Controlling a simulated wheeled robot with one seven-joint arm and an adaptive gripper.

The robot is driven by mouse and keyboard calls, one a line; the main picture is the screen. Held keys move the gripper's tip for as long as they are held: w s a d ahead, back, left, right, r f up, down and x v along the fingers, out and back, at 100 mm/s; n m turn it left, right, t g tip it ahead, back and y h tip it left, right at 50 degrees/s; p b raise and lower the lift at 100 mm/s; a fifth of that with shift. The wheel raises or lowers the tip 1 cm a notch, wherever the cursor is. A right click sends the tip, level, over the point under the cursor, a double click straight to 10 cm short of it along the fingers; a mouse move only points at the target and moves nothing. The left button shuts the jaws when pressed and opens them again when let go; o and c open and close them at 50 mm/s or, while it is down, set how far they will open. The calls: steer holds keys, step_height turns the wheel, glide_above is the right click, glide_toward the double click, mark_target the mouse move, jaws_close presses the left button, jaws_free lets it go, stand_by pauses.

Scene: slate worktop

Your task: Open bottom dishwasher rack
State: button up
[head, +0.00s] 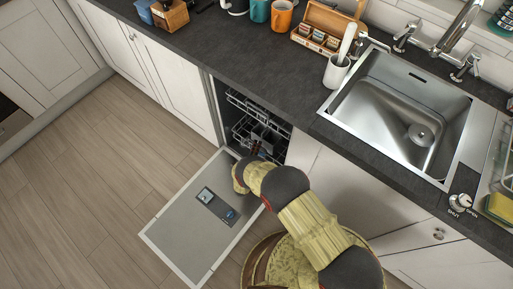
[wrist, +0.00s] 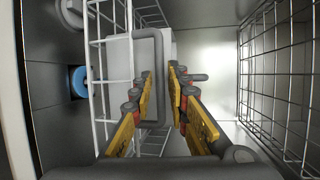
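The dishwasher stands open with its door (head: 175,232) folded down. The bottom rack (wrist: 101,75), of white wire, is inside; it lies along the left of the wrist view. A grey looped bar (wrist: 159,50) stands beside it, looking like a handle; I cannot tell if it belongs to the rack. My gripper (wrist: 160,72) reaches into the opening with its yellow fingers apart. The bar's right side runs between the fingers, with gaps still showing. In the head view my own arm hides the gripper's tips and part of the bottom rack.
The upper rack (head: 250,108) sits inside above; its wire grid (wrist: 283,75) runs along the right of the wrist view. A blue-capped dispenser (wrist: 79,82) is on the door's inner face. The worktop edge overhangs the opening. Wooden floor (head: 90,180) left of the door is clear.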

jaws_close()
stand_by(0.8)
